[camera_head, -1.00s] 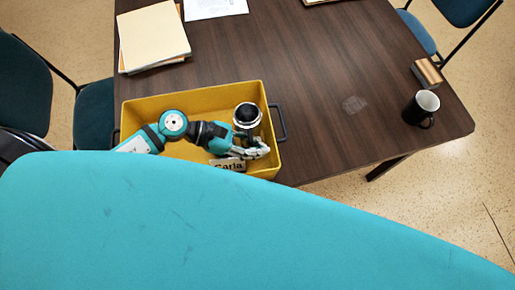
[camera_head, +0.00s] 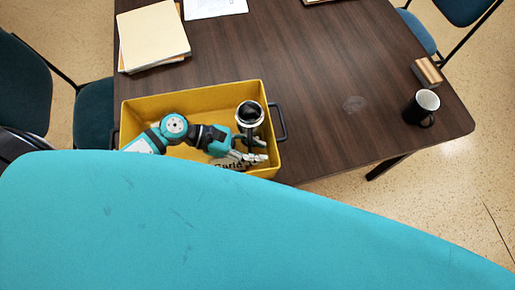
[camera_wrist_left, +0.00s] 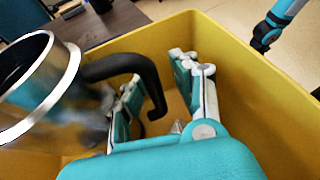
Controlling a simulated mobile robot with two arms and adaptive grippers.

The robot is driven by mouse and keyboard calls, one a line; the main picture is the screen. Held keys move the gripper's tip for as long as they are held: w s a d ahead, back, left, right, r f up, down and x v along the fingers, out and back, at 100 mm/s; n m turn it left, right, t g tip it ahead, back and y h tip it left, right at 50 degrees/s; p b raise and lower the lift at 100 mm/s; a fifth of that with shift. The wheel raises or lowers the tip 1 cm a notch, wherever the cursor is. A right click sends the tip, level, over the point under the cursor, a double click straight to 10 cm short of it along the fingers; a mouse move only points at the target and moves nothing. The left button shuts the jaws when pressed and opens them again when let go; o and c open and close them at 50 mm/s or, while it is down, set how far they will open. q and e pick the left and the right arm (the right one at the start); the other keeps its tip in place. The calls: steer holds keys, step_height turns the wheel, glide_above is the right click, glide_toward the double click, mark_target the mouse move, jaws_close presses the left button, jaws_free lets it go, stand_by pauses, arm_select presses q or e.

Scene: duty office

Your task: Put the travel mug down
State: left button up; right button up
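The travel mug (camera_head: 250,119), silver with a dark inside, stands in the right end of the yellow bin (camera_head: 190,98), looking about upright. It also shows at the left of the left wrist view (camera_wrist_left: 72,98), with its black handle (camera_wrist_left: 125,66) toward my fingers. My left gripper (camera_head: 256,150) is inside the bin, just in front of the mug. In the wrist view its fingers (camera_wrist_left: 160,92) are spread, with the handle's end between them and no clear grip on it. The mug's base is hidden. My right gripper is not in view.
A black mug (camera_head: 421,107) and a small wooden block (camera_head: 427,72) are at the table's right edge. Folders (camera_head: 153,37) and papers (camera_head: 214,7) lie at the back left. The dark table (camera_head: 330,90) is clear right of the bin. Chairs stand around it.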

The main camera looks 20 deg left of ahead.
arm_select(q)
steer(key=b+v, duration=0.2)
steer(key=v, duration=0.9)
steer(key=shift+a+b, duration=0.25)
steer(key=shift+b, duration=0.15)
